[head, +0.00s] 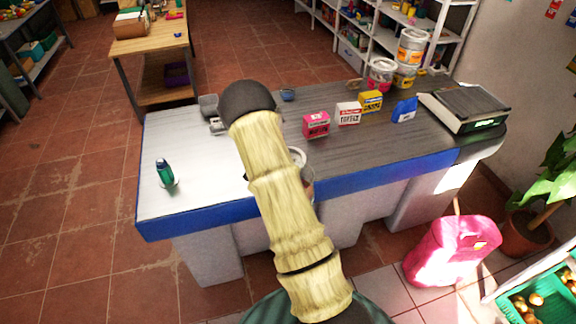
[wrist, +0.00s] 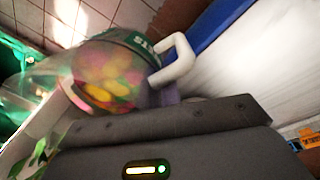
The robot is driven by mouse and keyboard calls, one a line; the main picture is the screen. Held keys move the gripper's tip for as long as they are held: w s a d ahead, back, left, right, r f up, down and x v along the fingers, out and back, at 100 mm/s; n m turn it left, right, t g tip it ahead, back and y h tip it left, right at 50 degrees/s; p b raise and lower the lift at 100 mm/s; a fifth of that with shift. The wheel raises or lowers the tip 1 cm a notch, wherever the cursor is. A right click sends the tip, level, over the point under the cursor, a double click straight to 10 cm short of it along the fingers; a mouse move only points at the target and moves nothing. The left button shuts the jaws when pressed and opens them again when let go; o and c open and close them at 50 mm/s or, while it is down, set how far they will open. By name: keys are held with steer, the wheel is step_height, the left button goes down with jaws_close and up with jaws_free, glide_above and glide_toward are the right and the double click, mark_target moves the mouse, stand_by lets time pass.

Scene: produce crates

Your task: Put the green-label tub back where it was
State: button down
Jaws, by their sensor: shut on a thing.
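The green-label tub (wrist: 105,75) is in the wrist view, clear-sided with red, yellow and green contents, a green band with white letters and a white handle (wrist: 175,62). It looks tilted there. My gripper (wrist: 165,102) is shut on it; the dark gripper body fills the lower part of that view and hides where the fingers meet the tub. In the head view my arm covers most of the tub, and only a sliver beside the arm (head: 307,178), in front of the counter, seems to be part of it.
The blue-edged counter (head: 205,215) holds a green bottle (head: 165,172) at left, and a pink box (head: 316,124), white box (head: 348,113), yellow box (head: 370,101), blue packet (head: 404,110) and scale (head: 466,106) at right.

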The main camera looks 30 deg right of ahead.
steer(key=s+a+f+n+b, duration=0.3)
steer(key=a+f+n, duration=0.2)
steer(key=a+f, duration=0.1)
steer(key=s+a+f+n+t+b, duration=0.1)
steer(key=s+a+f+n+b, duration=0.2)
steer(key=a+f, duration=0.4)
steer(key=s+a+n, duration=0.1)
steer(key=a+n, duration=0.1)
steer(key=shift+s+n+b, duration=0.2)
steer(key=shift+n+b, duration=0.1)
steer(key=shift+n, duration=0.1)
steer(key=shift+w+a, duration=0.1)
steer(key=shift+a, duration=0.05)
